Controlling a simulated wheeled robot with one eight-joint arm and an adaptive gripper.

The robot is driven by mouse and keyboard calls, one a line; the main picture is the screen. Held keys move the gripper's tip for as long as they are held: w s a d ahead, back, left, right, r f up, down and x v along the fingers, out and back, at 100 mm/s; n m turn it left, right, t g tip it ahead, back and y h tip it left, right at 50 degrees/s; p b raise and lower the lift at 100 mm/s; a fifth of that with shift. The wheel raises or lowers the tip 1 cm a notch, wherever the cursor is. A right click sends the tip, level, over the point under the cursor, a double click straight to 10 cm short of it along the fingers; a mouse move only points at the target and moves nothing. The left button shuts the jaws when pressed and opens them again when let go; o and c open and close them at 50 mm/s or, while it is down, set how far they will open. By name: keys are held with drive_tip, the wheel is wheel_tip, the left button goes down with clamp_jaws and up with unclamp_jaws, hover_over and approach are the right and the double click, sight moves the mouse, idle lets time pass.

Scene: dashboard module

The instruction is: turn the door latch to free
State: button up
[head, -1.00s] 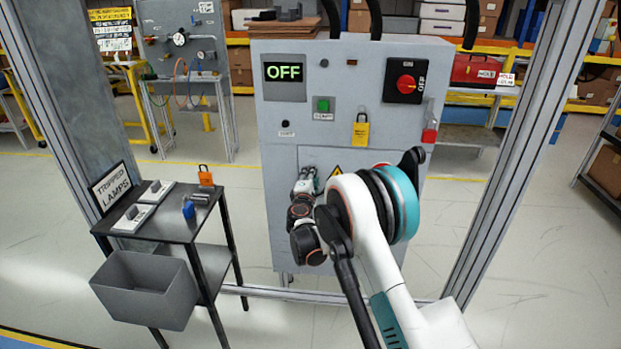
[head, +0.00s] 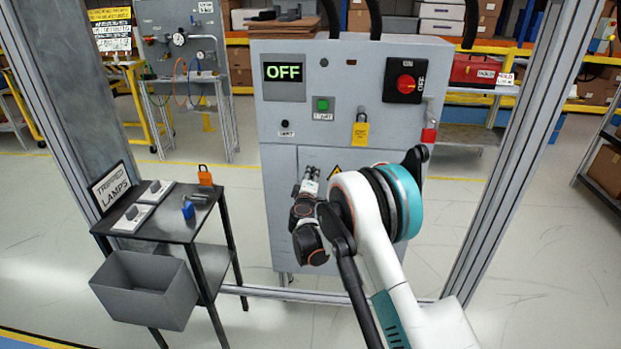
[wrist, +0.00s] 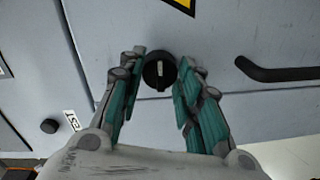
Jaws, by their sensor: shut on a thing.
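The door latch (wrist: 159,72) is a round black knob with a pale pointer line, set in the grey cabinet door (wrist: 225,30). In the wrist view the pointer line runs nearly upright in the picture. My gripper (wrist: 163,63) has one teal-padded finger on each side of the knob and is shut on it. In the head view my gripper (head: 311,176) is at the upper left of the cabinet's lower door and hides the latch.
A black door handle (wrist: 280,74) is right of the latch in the wrist view. The cabinet (head: 345,70) carries an OFF display (head: 284,73), a red rotary switch (head: 405,83) and a yellow padlock tag (head: 360,131). A black side table (head: 165,225) stands left.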

drive_tip(key=o, duration=1)
drive_tip(key=shift+o, duration=0.2)
drive_tip(key=s, duration=1.2)
drive_tip(key=shift+a+r, duration=0.15)
drive_tip(key=shift+r, duration=0.2)
